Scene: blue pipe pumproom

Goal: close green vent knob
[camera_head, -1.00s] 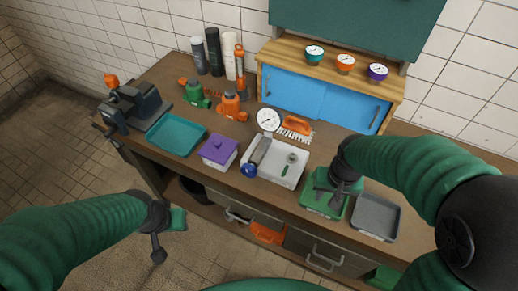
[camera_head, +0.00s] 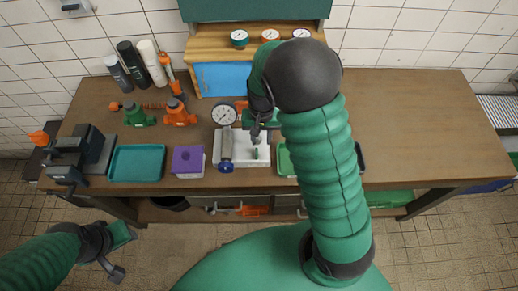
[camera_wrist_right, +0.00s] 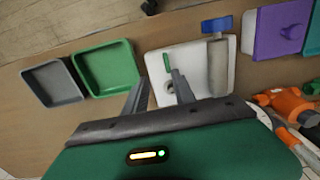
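A white tray (camera_head: 263,152) on the bench holds a blue-ended metal cylinder (camera_head: 226,147) and a small fitting with a green handle (camera_head: 255,153), which looks like the green vent knob. In the right wrist view, this green handle (camera_wrist_right: 167,62) and its pale round base lie just beyond my fingertips, by the tray's left side. My right gripper (camera_wrist_right: 158,92) is open and empty, its fingers pointing at the tray; contact cannot be judged. In the head view, my right gripper (camera_head: 259,133) is small and partly hidden by its arm. My left gripper (camera_head: 124,254) is open and empty, off the bench.
A purple-lidded box (camera_head: 188,160) and teal tray (camera_head: 137,163) stand left of the white tray. A gauge (camera_head: 225,114) stands behind it. A green tray (camera_wrist_right: 106,67) and grey tray (camera_wrist_right: 53,83) are beside it. The bench's right side (camera_head: 430,130) is clear.

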